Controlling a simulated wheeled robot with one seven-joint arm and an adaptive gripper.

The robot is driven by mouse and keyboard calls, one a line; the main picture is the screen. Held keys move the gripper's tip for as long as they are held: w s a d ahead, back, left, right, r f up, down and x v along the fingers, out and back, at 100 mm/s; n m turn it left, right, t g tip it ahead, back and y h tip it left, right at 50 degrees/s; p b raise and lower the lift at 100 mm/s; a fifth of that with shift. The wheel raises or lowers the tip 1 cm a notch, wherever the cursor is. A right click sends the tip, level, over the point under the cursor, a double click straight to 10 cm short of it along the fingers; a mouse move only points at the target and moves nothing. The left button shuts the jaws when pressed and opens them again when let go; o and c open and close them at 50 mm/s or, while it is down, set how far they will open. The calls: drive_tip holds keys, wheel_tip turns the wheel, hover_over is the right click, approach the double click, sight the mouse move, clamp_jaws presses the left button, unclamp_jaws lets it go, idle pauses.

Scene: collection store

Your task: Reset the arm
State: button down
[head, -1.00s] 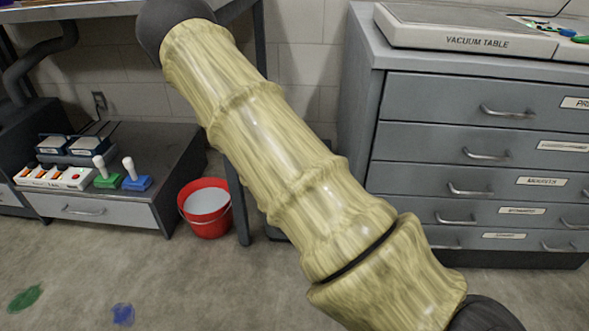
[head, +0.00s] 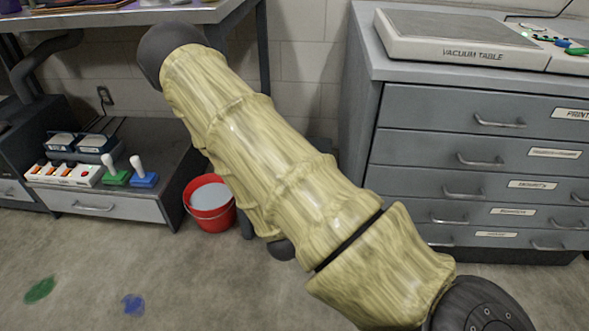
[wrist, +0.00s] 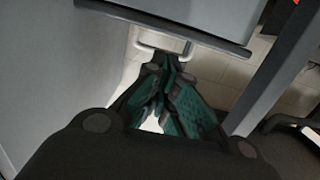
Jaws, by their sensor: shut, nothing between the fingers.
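My arm, yellow-green and bamboo-like, crosses the middle of the head view from upper left to lower right. My gripper (wrist: 160,95) shows only in the wrist view, with dark links and green finger pads. Its fingers are together with nothing between them. In the head view the gripper is hidden or out of frame.
A grey drawer cabinet (head: 400,110) with a vacuum table (head: 455,50) on top stands at right. A red bucket (head: 210,215) is on the floor behind my arm. A low drawer unit (head: 95,207) bearing green and blue stamps stands at left. The front-left floor is clear.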

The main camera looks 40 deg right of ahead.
drive_tip(key=shift+s+a+f, duration=0.4)
drive_tip(key=shift+s+a, duration=0.1)
drive_tip(key=shift+a, duration=0.05)
drive_tip(key=s+a+f+n+g+y, duration=0.25)
drive_tip(key=s+a+f+y, duration=0.2)
drive_tip(key=f, duration=0.35)
drive_tip(key=s+a+f+n+g+y, duration=0.2)
drive_tip(key=s+a+f+g+y, duration=0.1)
drive_tip(key=s+a+f, duration=0.4)
drive_tip(key=s+a+f+n+g+y+p, duration=0.1)
drive_tip(key=s+a+f+n+g+y, duration=0.15)
drive_tip(key=s+a, duration=0.45)
drive_tip(key=s+a+f+n+g+y+p, duration=0.1)
drive_tip(key=s+a+f+n+g+y, duration=0.25)
drive_tip(key=s, duration=0.55)
wheel_tip(320, 180, up, 38)
drive_tip(key=a+m+h+p, duration=0.1)
drive_tip(key=p, duration=3.6)
drive_tip(key=shift+a+r, duration=0.15)
drive_tip(key=shift+r, duration=0.1)
